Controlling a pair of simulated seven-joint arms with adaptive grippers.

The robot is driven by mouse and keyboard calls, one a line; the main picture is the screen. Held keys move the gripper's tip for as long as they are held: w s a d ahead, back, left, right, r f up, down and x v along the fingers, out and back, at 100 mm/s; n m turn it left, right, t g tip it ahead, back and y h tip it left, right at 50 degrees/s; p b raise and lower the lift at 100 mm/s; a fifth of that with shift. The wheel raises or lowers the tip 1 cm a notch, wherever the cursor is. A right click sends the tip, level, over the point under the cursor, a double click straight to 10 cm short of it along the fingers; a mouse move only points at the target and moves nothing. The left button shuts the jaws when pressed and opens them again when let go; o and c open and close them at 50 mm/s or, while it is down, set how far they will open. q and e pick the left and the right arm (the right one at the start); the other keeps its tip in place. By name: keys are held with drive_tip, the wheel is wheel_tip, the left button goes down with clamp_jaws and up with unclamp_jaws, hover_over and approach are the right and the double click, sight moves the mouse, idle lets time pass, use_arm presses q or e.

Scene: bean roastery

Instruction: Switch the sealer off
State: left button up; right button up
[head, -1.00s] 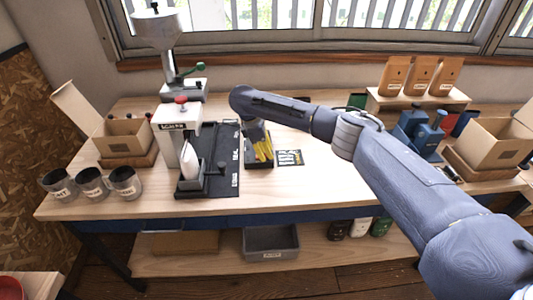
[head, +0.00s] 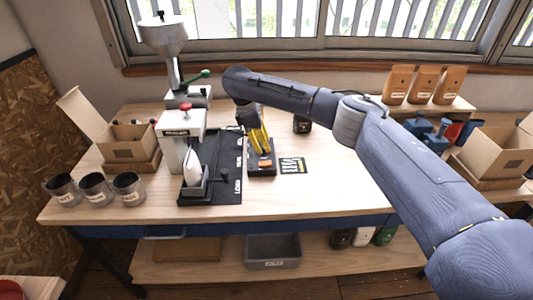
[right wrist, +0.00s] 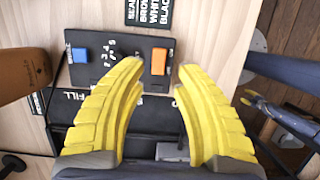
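A dark control panel, apparently the sealer's, shows in the right wrist view (right wrist: 125,52) with a blue button (right wrist: 79,55), a printed number scale and an orange switch (right wrist: 159,61). The switch also shows in the head view (head: 265,164), below the yellow fingers. I cannot tell which way it is set. My right gripper (head: 260,149) points down over the panel and is open and empty. In the right wrist view its fingertips (right wrist: 158,77) lie near the switch, apart from each other; contact cannot be judged. My left gripper is not in view.
A white press-like machine (head: 180,130) with a red knob stands left of the panel on a black mat (head: 226,180). A labelled card (head: 292,165) lies to the right. Several cups (head: 95,187) stand at the left. The front right of the table (head: 340,190) is clear.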

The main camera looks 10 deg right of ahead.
drive_tip(key=shift+v, duration=1.75)
